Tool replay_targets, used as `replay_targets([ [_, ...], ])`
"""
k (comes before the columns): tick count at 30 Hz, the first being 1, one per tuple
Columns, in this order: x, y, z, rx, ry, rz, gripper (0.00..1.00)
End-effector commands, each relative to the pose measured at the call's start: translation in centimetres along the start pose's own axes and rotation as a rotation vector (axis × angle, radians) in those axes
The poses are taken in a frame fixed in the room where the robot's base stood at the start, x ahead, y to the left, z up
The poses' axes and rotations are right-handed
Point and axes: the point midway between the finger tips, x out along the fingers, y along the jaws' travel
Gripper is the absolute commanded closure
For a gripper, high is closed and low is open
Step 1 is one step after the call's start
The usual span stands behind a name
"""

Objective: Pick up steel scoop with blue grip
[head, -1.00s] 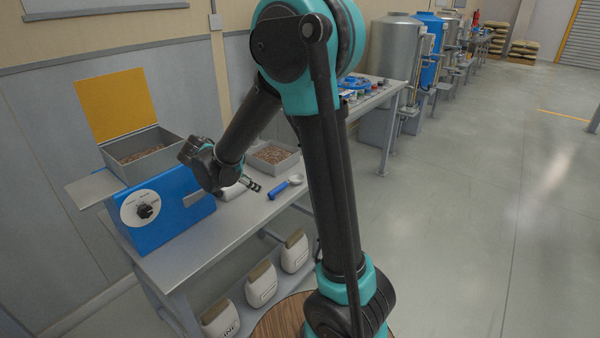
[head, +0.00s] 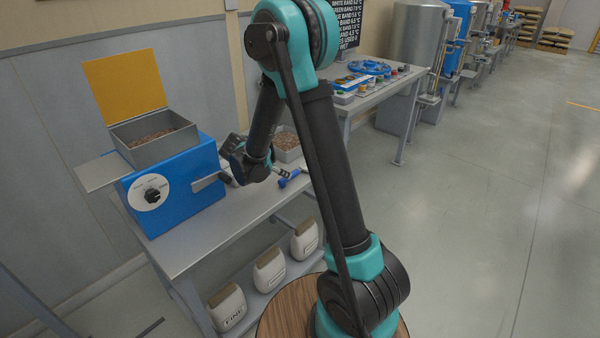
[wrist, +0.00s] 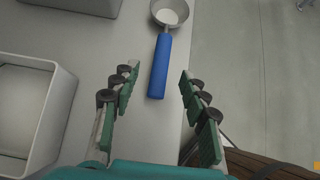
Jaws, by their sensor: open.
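The steel scoop with blue grip (wrist: 160,65) lies on the workbench near its front edge, its round steel bowl at the top of the wrist view and its blue grip pointing toward my gripper. My gripper (wrist: 157,82) is open and empty, with the end of the blue grip showing between its two green-padded fingers. I cannot tell the height of the fingers above the grip. In the head view the blue grip (head: 283,183) shows beside my gripper (head: 287,174), and the bowl is hidden behind my arm.
A pale tray (wrist: 28,112) lies left of my gripper in the wrist view. The blue machine (head: 172,185) with a grain hopper stands on the workbench (head: 190,240) at left. Several labelled bags (head: 270,270) sit on the lower shelf. Open floor lies to the right.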

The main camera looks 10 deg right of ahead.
Motion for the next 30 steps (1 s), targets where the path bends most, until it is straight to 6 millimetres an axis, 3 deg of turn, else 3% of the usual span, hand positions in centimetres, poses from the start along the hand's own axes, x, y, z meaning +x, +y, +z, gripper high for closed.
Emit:
replay_targets([
  [8, 1.5, -0.1, -0.1, 0.002, 0.0, -0.001, 0.55],
  [17, 5.5, -0.1, -0.2, 0.002, 0.0, -0.001, 0.55],
  [24, 5.8, -0.1, -0.2, 0.0, 0.0, 0.001, 0.55],
  [30, 5.8, -0.1, -0.2, 0.0, 0.0, 0.0, 0.79],
])
